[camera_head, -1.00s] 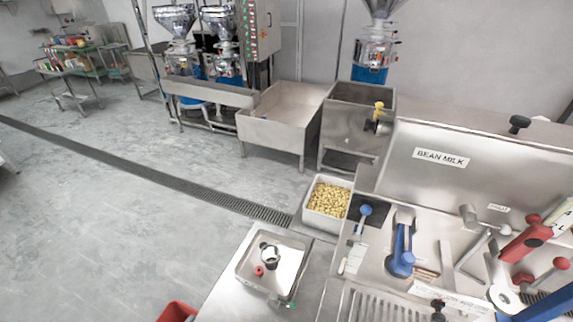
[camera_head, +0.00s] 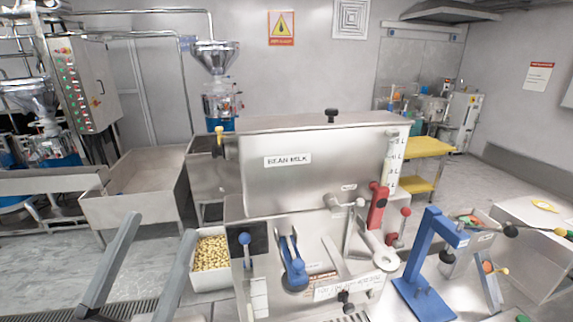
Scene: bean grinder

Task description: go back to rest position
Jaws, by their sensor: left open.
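My left gripper (camera_head: 162,226) shows at the lower left of the head view as two long grey fingers, spread apart with nothing between them. It appears in front of the steel sink and left of the white bin of yellow beans (camera_head: 211,254). Its wrist is cut off by the lower edge. My right gripper is not in view. The steel grinder machine labelled BEAN MILK (camera_head: 287,160) stands in the middle, with a blue lever (camera_head: 293,265) and a red handle (camera_head: 377,207) on its front.
A blue stand (camera_head: 430,265) stands right of the machine. A steel sink (camera_head: 140,190) stands behind the left gripper. A yellow shelf cart (camera_head: 425,147) and a steel box (camera_head: 540,215) are at the right. Open floor shows at the far left.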

